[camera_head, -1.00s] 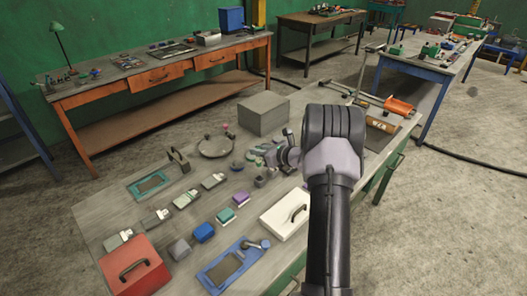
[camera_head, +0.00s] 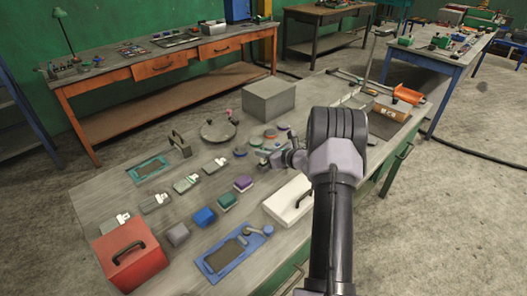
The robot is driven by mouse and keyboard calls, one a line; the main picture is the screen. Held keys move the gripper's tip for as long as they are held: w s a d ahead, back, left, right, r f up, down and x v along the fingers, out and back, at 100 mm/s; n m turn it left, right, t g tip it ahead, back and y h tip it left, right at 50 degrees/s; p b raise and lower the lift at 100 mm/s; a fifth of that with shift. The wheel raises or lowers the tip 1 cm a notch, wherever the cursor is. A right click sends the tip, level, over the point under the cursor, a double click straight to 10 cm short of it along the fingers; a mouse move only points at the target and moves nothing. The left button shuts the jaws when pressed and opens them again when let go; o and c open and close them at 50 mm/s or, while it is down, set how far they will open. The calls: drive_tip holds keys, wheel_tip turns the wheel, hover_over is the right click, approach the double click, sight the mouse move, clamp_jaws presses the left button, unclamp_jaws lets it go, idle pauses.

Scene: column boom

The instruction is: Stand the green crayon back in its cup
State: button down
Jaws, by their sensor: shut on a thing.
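My gripper (camera_head: 266,158) is low over the middle of the near workbench, beside a cluster of small round pieces. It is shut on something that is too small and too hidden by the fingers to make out. I cannot pick out the green crayon for certain. The round pieces include a reddish-topped one (camera_head: 270,133), a blue-grey one (camera_head: 283,127) and a greenish one (camera_head: 255,142). I cannot tell which of them is the crayon's cup.
A grey block (camera_head: 269,101) stands behind the cluster. A white case (camera_head: 290,201) with a dark handle lies close in front of my gripper. A red box (camera_head: 132,256) stands front left.

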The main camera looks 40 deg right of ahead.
drive_tip(key=shift+f, duration=0.15)
drive_tip(key=c, duration=1.3)
unclamp_jaws()
drive_tip(key=p+v, duration=0.3)
drive_tip(key=v, duration=1.4)
drive_tip(key=shift+s+p, duration=0.25)
drive_tip(key=shift+p, duration=0.1)
